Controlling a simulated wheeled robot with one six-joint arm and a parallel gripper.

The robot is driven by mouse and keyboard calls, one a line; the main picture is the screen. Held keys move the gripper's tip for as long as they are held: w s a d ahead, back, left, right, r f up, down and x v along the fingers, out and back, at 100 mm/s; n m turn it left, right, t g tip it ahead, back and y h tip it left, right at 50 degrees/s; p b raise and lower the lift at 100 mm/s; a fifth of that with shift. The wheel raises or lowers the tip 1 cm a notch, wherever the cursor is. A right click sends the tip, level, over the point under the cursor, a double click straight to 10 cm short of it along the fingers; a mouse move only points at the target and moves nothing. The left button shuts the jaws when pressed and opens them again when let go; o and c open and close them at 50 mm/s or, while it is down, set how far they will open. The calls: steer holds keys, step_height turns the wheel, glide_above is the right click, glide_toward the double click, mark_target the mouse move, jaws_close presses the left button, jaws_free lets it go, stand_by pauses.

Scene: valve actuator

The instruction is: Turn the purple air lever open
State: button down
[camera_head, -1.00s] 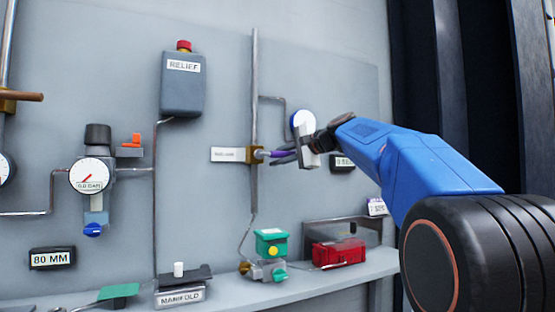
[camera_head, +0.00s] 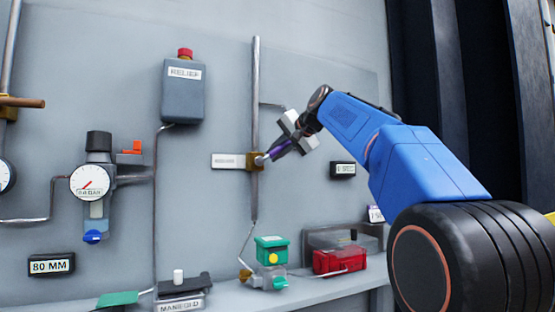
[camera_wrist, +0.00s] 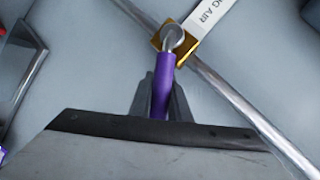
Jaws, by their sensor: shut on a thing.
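The purple lever (camera_head: 281,149) sticks out from a brass valve body (camera_head: 254,161) on the vertical pipe. It slants up and to the right in the head view. In the wrist view the purple lever (camera_wrist: 161,88) runs from its silver pivot down between my fingers. My gripper (camera_head: 285,147) is shut on the lever, and its fingers also show on both sides of it in the wrist view (camera_wrist: 161,103). The far end of the lever is hidden by my gripper. A white label plate (camera_head: 228,161) is at the valve's left.
A gauge with regulator (camera_head: 90,182) and a grey RELIEF box (camera_head: 183,90) are on the panel to the left. A green-topped device (camera_head: 271,250) and a red box (camera_head: 340,260) sit on the shelf below. The panel around the lever is mostly clear.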

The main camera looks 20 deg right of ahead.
steer(key=shift+a+r+n+h, duration=0.6)
steer(key=shift+n+h, duration=0.15)
steer(key=shift+n, duration=0.1)
steer(key=shift+a+r+n+h, duration=0.5)
steer(key=shift+r+n+h, duration=0.1)
steer(key=shift+n+h, duration=0.2)
steer(key=c, duration=1.7)
jaws_free()
steer(key=shift+o, duration=0.2)
steer(key=shift+r, duration=0.1)
